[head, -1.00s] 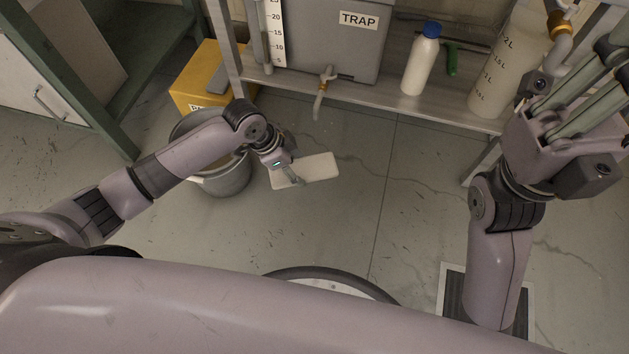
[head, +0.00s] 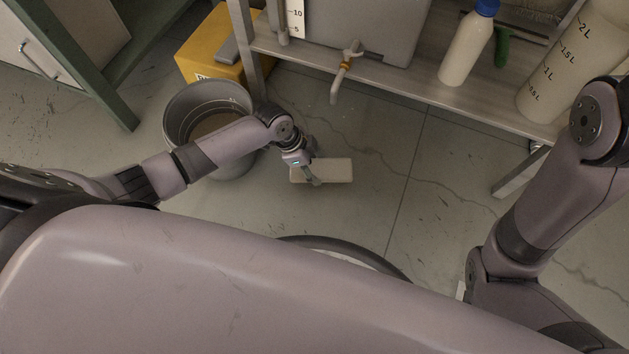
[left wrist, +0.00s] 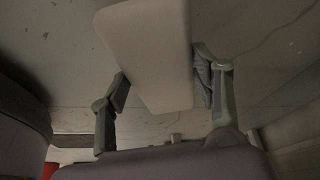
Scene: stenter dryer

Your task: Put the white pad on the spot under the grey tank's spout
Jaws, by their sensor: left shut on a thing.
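The white pad (head: 335,171) is a flat, pale rectangular slab in the jaws of my left gripper (head: 312,176). The left wrist view shows the pad (left wrist: 150,45) between the two fingers of that gripper (left wrist: 165,85), one on each side. The pad is over the floor, in front of the shelf; I cannot tell its exact height. The grey tank (head: 385,30) stands on the shelf. Its spout (head: 347,65) hangs over the shelf's front edge, farther back and slightly right of the pad. My right gripper is outside the picture; only its arm shows.
A grey bucket (head: 180,105) stands left of the pad, behind my left forearm. A yellow box (head: 205,50) is behind it. The metal shelf (head: 410,80) also holds a blue-capped bottle (head: 466,50) and a marked container (head: 560,75). Floor right of the pad is clear.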

